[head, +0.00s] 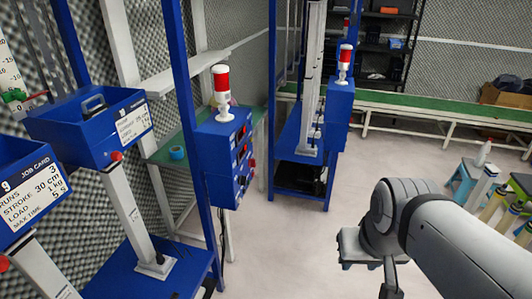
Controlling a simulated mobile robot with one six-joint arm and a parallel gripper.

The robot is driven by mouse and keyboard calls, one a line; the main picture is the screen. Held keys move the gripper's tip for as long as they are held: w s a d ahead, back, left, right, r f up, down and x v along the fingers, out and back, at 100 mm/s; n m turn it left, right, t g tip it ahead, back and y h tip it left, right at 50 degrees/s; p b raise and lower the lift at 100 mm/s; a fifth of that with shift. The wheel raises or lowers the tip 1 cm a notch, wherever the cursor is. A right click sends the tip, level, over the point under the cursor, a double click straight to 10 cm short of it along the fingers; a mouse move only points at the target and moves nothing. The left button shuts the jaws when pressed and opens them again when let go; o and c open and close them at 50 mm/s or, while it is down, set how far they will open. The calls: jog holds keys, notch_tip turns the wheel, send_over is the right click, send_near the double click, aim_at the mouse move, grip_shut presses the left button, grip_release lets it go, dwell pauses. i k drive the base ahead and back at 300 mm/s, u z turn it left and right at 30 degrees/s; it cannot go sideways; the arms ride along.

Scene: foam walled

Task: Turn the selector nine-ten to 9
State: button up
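No selector can be made out clearly as nine-ten. A blue control box (223,155) with small red displays and red parts on its right face stands on the blue frame left of centre. Any markings on that face are too small to read. A blue box at the left edge bears a job card (35,200) with a 9 on it, and a red knob (4,263) shows below. My grey arm reaches in from the bottom right. Its dark end, my gripper (390,285), is cut by the bottom edge, well right of the control box. Its fingers cannot be made out.
Red-and-white lamps (221,85) top the control box and a farther blue box (340,100). Blue posts and a white column (135,215) stand at left. A green bench (430,108) runs along the back. Stools (468,180) stand at right. The middle floor is clear.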

aim_at(242, 180)
jog(key=u, duration=0.15)
jog(key=i, duration=1)
jog(key=u, duration=0.65)
